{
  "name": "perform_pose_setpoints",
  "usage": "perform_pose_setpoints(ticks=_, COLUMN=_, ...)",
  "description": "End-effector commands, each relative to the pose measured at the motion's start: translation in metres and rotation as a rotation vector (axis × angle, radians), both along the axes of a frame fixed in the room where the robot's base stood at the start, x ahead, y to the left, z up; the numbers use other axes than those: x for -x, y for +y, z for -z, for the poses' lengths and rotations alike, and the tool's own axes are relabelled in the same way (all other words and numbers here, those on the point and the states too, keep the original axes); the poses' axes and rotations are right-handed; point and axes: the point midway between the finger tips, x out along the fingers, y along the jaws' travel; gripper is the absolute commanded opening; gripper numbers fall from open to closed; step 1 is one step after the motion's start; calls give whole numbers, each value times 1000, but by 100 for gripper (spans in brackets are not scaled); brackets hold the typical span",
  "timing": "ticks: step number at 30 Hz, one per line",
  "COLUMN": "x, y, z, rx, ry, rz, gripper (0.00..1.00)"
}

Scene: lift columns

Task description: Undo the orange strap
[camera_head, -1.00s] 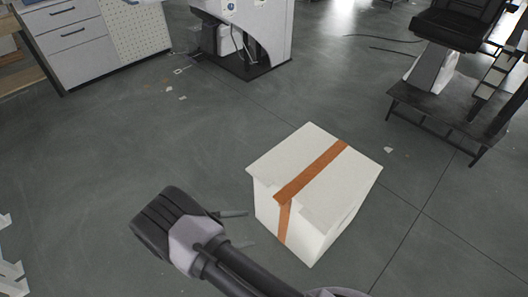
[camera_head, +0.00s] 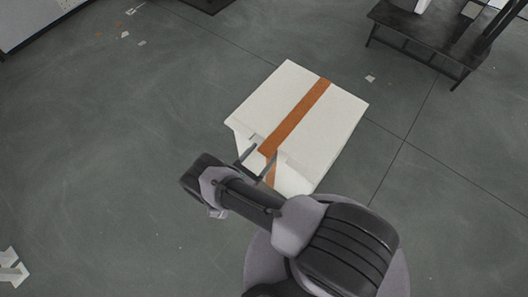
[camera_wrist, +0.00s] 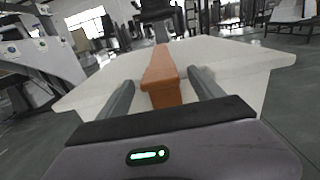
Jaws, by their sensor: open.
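The orange strap (camera_head: 296,116) runs across the top of a white box (camera_head: 333,113) and down its near side. The box stands on the grey floor. My gripper (camera_head: 257,154) is at the near upper edge of the box, beside the strap. In the wrist view my gripper (camera_wrist: 162,97) is open, with one finger on each side of the strap (camera_wrist: 160,75). The strap lies between the fingers and they look apart from it. The white box (camera_wrist: 225,58) fills the middle of that view. My arm hides part of the near side.
A dark low platform (camera_head: 433,38) stands at the upper right. A few pale scraps (camera_head: 370,78) lie on the floor. A grey-white machine (camera_wrist: 42,58) stands at the left in the wrist view.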

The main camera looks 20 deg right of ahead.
Motion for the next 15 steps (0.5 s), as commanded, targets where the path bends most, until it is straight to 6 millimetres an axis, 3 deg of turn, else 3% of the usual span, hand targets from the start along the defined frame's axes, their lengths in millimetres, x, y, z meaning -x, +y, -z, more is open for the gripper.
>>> perform_pose_setpoints(ticks=5, x=-9, y=-14, z=0, rx=0, ry=0, rz=1, gripper=76)
perform_pose_setpoints(ticks=13, x=-11, y=-15, z=0, rx=0, ry=0, rz=0, gripper=76)
perform_pose_setpoints(ticks=15, x=-11, y=-15, z=0, rx=-1, ry=-1, rz=0, gripper=63)
